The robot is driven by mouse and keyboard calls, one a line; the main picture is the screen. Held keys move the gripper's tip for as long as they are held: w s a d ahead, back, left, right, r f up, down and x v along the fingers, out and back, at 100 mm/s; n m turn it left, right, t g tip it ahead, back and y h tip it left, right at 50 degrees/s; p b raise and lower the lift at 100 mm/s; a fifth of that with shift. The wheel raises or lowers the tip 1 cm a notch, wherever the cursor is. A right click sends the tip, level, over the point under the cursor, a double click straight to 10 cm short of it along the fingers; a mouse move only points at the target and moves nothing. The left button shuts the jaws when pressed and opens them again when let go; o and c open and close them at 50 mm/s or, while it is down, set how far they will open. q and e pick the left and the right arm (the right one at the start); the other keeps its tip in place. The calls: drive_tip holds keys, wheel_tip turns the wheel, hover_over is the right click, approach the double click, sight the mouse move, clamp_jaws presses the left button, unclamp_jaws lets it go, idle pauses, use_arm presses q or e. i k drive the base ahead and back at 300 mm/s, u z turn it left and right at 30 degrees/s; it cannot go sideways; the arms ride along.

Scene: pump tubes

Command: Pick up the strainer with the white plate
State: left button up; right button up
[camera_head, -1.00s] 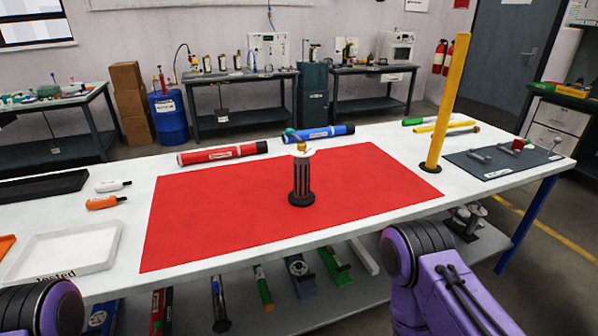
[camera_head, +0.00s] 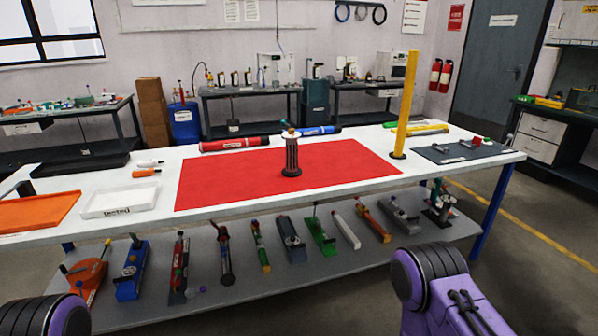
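The strainer (camera_head: 291,155) stands upright on the red mat (camera_head: 230,182), near the mat's middle. It is a dark slotted cylinder with a round black base and a white plate (camera_head: 291,133) on top. My purple arm links show at the bottom left and bottom right corners, well apart from the strainer and in front of the table. Neither gripper is in view.
A tall yellow tube (camera_head: 406,105) stands at the mat's right end. Red (camera_head: 234,144) and blue (camera_head: 318,131) tubes lie behind the mat. A white tray (camera_head: 121,199) and an orange tray (camera_head: 38,212) are at left. The lower shelf (camera_head: 330,265) holds several pumps.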

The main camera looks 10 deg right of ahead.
sight(292, 170)
drive_tip(key=z, duration=1.4)
drive_tip(key=i, duration=1.85)
drive_tip(key=u, duration=0.6)
